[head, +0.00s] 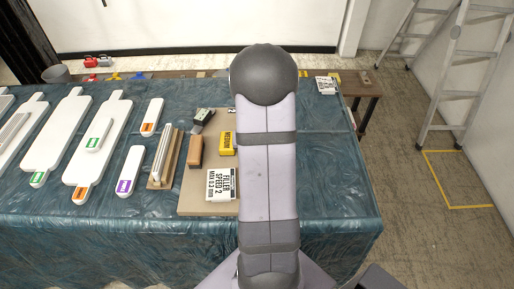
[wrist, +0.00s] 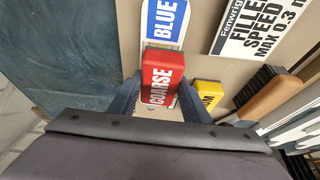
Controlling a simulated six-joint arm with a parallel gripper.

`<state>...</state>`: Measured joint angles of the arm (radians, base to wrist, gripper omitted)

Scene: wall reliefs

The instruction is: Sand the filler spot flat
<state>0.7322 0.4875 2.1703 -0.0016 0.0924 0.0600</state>
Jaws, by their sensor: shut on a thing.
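My gripper (wrist: 160,98) is shut on a red block marked COARSE (wrist: 163,75), with one dark finger on each side of it. In the head view my arm hides the gripper and the red block. A yellow block (head: 227,143) lies on the tan board (head: 207,209), left of my arm; part of it shows in the wrist view (wrist: 207,92), right of the red block. I cannot make out a filler spot in either view.
A white piece labelled BLUE (wrist: 165,22) lies just beyond the red block. A wooden-handled brush (wrist: 272,95) lies at the right of the wrist view. White paddle-shaped boards (head: 100,145) cover the table's left. The blue sheet (head: 335,170) right of my arm is mostly clear.

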